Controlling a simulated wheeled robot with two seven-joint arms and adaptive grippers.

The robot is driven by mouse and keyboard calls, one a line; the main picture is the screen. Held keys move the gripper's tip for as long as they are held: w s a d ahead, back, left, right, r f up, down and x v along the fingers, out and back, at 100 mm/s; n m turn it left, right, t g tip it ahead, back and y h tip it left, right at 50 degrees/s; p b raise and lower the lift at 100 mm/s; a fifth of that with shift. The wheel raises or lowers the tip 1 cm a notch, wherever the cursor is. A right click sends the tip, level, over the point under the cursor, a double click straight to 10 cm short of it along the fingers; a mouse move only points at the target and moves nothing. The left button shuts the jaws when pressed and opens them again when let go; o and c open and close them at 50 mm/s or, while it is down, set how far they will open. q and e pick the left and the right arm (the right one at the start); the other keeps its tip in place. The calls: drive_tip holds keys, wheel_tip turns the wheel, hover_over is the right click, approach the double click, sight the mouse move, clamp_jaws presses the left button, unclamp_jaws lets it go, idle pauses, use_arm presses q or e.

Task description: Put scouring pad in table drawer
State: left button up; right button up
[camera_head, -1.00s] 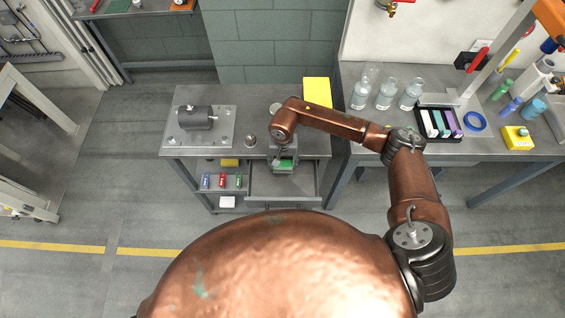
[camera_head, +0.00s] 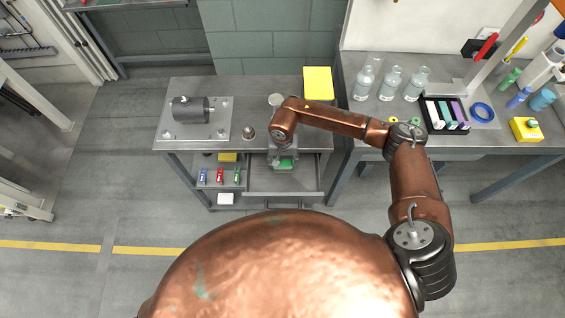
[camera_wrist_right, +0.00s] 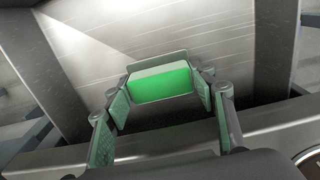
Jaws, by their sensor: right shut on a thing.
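The scouring pad (camera_head: 285,163) is a small green block under my right wrist in the head view. In the right wrist view the pad (camera_wrist_right: 160,86) shows bright green with a paler top, between the fingertips of my right gripper (camera_wrist_right: 163,92), which is shut on it. The table drawer (camera_head: 305,181) is pulled open at the front of the grey table, and the pad and gripper are over or in it. I cannot tell whether the pad touches the drawer bottom. The drawer's front edge (camera_wrist_right: 270,140) crosses the lower wrist view. My left gripper is out of view.
A grey motor-like pump (camera_head: 190,110) on a plate stands on the table's left. A yellow box (camera_head: 318,83) is at its back right. Small coloured items (camera_head: 220,175) sit on the shelf left of the drawer. Glass bottles (camera_head: 390,83) stand on the right bench (camera_head: 480,145).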

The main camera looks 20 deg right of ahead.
drive_tip(key=shift+f, duration=0.25)
drive_tip(key=o, duration=1.2)
drive_tip(key=shift+r, duration=0.1)
wheel_tip(320, 180, up, 12)
drive_tip(key=shift+c, duration=0.2)
clamp_jaws()
idle(0.7)
idle(1.2)
